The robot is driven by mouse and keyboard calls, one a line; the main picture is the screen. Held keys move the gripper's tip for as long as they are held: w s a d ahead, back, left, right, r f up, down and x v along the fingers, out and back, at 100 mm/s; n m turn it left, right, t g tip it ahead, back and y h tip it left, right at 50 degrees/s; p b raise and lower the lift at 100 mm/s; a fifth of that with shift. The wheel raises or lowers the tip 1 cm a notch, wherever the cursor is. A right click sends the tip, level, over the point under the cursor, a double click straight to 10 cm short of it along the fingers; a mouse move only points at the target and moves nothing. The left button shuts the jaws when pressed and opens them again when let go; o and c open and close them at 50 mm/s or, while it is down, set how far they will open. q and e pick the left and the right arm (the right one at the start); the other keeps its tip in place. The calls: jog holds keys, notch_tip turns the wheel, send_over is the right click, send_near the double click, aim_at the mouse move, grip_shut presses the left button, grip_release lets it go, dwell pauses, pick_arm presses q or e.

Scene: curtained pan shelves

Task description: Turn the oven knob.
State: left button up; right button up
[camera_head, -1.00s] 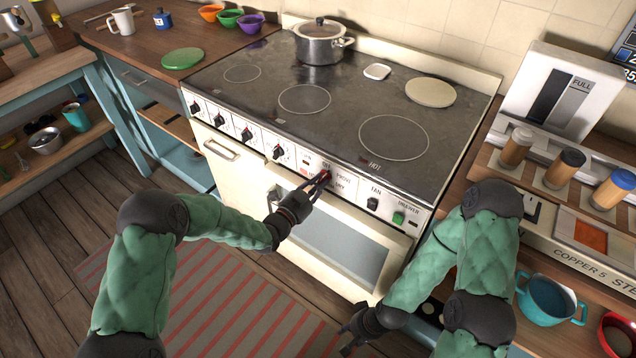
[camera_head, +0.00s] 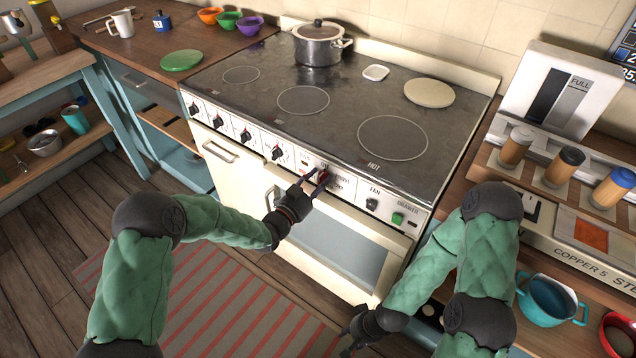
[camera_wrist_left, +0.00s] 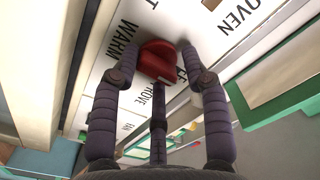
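The red oven knob (camera_wrist_left: 157,62) sits on the white front panel, among printed words such as WARM and PROVE.
Several black-pointer knobs (camera_head: 246,136) line the panel to the left. A fan switch (camera_head: 372,204) and a green button (camera_head: 397,218) are to the right. A pot (camera_head: 319,46) stands on the hob.

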pick_arm(q)
jog(key=shift+s+a+f, duration=0.15)
jog(key=shift+s, duration=0.05)
dwell(0.3)
jog(key=shift+v, duration=0.85)
jog(key=v, duration=0.6)
dwell(0.4)
dwell(0.3)
